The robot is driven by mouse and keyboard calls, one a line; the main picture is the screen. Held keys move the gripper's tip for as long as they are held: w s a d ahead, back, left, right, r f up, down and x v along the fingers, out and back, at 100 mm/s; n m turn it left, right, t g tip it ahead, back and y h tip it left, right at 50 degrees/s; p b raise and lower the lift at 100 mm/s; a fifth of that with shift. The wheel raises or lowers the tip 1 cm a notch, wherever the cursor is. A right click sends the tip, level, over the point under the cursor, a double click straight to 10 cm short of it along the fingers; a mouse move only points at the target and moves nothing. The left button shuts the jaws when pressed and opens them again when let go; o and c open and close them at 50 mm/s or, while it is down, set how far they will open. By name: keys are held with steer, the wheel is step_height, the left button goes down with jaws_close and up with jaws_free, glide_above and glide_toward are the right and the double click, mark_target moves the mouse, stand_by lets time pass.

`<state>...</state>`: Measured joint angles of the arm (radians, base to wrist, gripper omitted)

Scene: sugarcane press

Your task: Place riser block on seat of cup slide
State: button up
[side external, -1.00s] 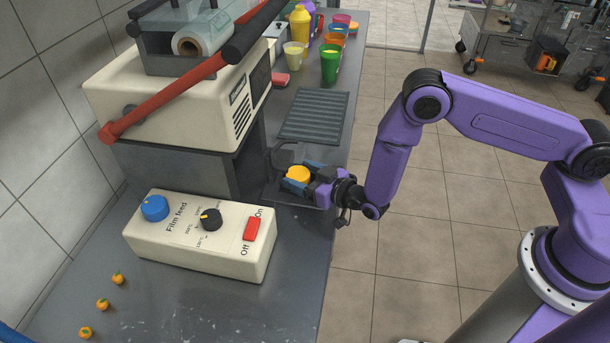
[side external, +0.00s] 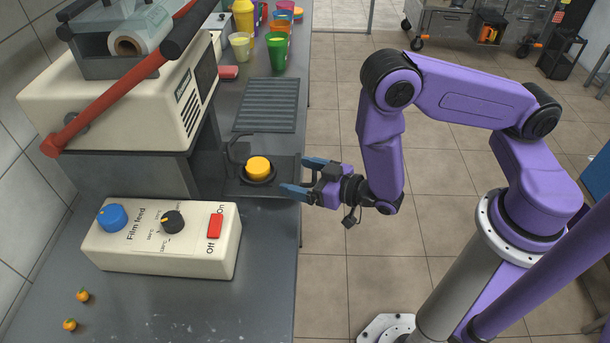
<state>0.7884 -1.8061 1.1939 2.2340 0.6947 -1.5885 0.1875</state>
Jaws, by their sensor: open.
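The yellow round riser block (side external: 258,168) sits in the dark ring-shaped seat (side external: 257,181) of the cup slide (side external: 284,165), beside the base of the sealing machine. It looks upright and level. Whether it is fully down in the seat is hard to tell from here. My gripper (side external: 303,177) is open and empty, to the right of the block at the counter's edge. Its two blue fingers point left toward the block and are apart from it.
The cream control box (side external: 160,238) with knobs and a red switch stands in front. The sealing machine (side external: 120,90) with its red lever rises at left. A ribbed drain grille (side external: 267,105) lies behind the slide, with several cups, including a green one (side external: 278,55), farther back.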

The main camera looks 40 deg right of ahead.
steer(key=s+a+r+n+g+y, duration=0.1)
steer(key=s+a+r+n+g, duration=0.1)
steer(key=s+a+r+g, duration=0.25)
steer(key=s+a+r+n+g, duration=0.2)
steer(key=s+r+g, duration=0.1)
steer(key=s+g, duration=0.35)
steer(key=s+d+r+n+g+h, duration=0.2)
steer(key=s+d+r, duration=0.3)
steer(key=d, duration=0.3)
steer(key=s+d+r+n+g+h, duration=0.2)
steer(key=s+d+r+n+h, duration=0.1)
steer(key=s+d+r, duration=0.2)
steer(key=s+d, duration=0.2)
steer(key=d, duration=0.2)
steer(key=shift+s, duration=0.3)
